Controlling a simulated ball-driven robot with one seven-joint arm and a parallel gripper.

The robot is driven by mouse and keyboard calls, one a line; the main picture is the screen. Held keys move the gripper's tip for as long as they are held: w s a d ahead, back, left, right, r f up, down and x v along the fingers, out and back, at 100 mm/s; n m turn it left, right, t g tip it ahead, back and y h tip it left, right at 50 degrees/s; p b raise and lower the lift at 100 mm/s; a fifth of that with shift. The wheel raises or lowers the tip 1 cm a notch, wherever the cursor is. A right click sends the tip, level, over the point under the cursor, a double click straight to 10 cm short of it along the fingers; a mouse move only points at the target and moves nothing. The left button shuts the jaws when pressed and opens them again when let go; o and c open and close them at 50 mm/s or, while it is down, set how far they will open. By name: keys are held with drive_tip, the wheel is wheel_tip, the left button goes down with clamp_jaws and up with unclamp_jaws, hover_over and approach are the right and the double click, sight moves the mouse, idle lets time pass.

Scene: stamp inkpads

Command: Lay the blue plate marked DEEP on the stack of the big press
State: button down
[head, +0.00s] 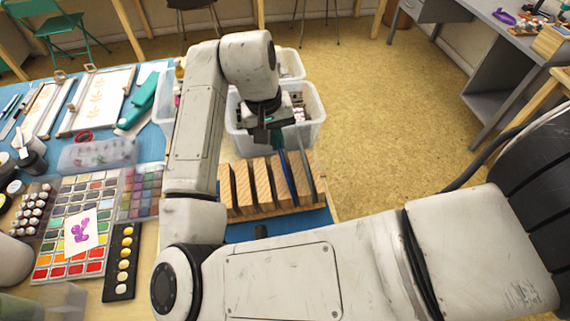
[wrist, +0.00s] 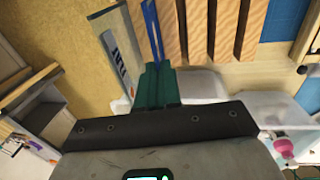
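My gripper (head: 276,137) has dark green fingers and is at the top of the slotted wooden rack (head: 247,190). In the wrist view the gripper (wrist: 158,68) has its fingers close together, with the thin blue plate (wrist: 153,30) running edge-on between their tips. The blue plate (head: 289,178) stands upright in the rack in the head view. I cannot read its marking. A grey plate (head: 305,165) stands beside it; in the wrist view the grey plate (wrist: 118,50) shows dark lettering. I cannot make out the big press or its stack.
Clear plastic bins (head: 310,128) stand behind the rack. A paint palette (head: 75,215), a dark strip of pale discs (head: 122,262) and small bottles (head: 32,208) crowd the table at left. A grey desk (head: 490,70) stands at the far right, with open floor (head: 385,130) before it.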

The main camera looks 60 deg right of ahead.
wheel_tip(320, 180, up, 7)
drive_tip(key=w+p, duration=0.1)
drive_tip(key=p, duration=0.5)
drive_tip(key=shift+a+r+p, duration=0.2)
drive_tip(key=shift+a+p, duration=0.2)
